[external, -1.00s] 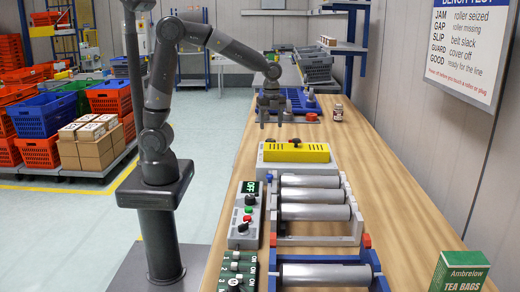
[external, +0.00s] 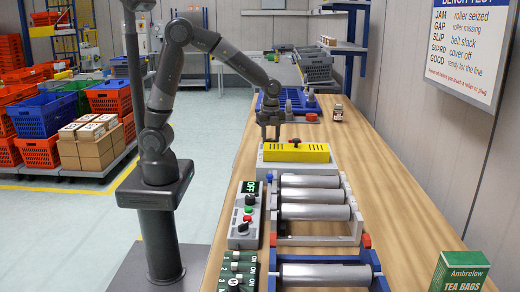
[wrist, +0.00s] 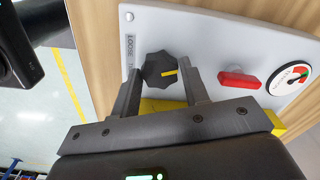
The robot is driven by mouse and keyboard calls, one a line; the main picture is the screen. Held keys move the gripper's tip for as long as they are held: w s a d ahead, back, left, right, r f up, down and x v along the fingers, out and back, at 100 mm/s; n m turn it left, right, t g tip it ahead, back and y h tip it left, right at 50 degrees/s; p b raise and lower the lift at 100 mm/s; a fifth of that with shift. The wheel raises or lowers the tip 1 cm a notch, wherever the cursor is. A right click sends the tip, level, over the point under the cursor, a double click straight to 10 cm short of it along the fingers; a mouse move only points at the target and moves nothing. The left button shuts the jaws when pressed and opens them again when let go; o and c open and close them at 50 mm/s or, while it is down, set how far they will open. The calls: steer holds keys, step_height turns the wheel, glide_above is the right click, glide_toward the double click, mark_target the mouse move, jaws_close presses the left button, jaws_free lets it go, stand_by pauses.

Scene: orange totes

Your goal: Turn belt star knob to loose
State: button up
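The belt star knob (wrist: 158,71) is black with a yellow pointer mark, on a pale panel (wrist: 215,35). In the wrist view its pointer faces right, away from the LOOSE label (wrist: 129,42) at its left; a second label is mostly hidden. My gripper (wrist: 160,66) is open, with one finger on each side of the knob. A gap shows on the right; contact on the left is unclear.
A red handle (wrist: 239,80) and a round tension gauge (wrist: 291,76) sit right of the knob. Rollers (external: 310,195), a control box (external: 244,215) and a tea box (external: 459,272) stand nearer the camera. A blue tray (external: 285,100) and small jar (external: 338,112) are behind. The bench's right side is mostly clear.

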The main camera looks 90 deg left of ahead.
steer(key=c, duration=0.5)
